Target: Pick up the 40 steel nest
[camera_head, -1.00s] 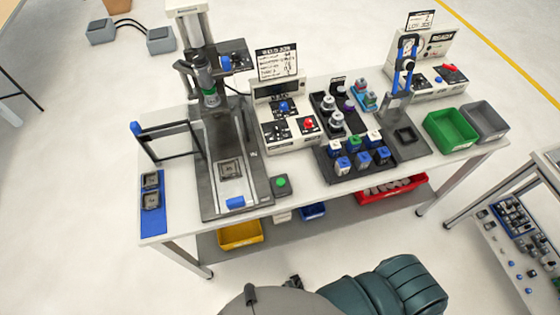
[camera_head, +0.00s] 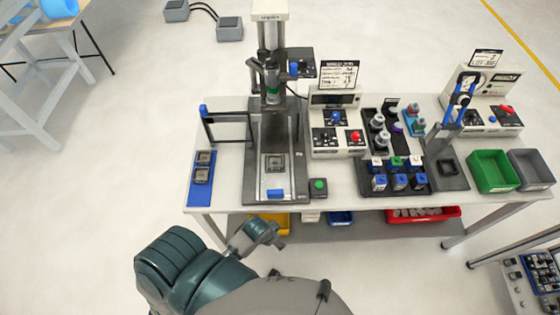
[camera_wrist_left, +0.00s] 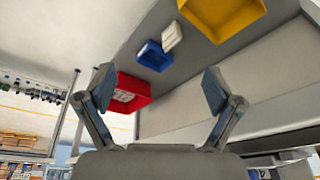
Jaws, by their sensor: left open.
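Another square nest (camera_head: 275,162) sits on the bed of the press. I cannot read any size marking, so I cannot tell which is the 40 steel nest. My left gripper (camera_wrist_left: 158,90) is open and empty in the left wrist view, facing the bins below the table. In the head view my left arm's end is in front of the table's front edge, apart from the nests. My right gripper is out of view.
The press (camera_head: 270,85) stands right of the mat, with a black frame (camera_head: 228,125) between them. A green button box (camera_head: 318,188) is beside the press bed. Yellow (camera_wrist_left: 222,14), blue (camera_wrist_left: 153,56) and red (camera_wrist_left: 131,92) bins sit under the table.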

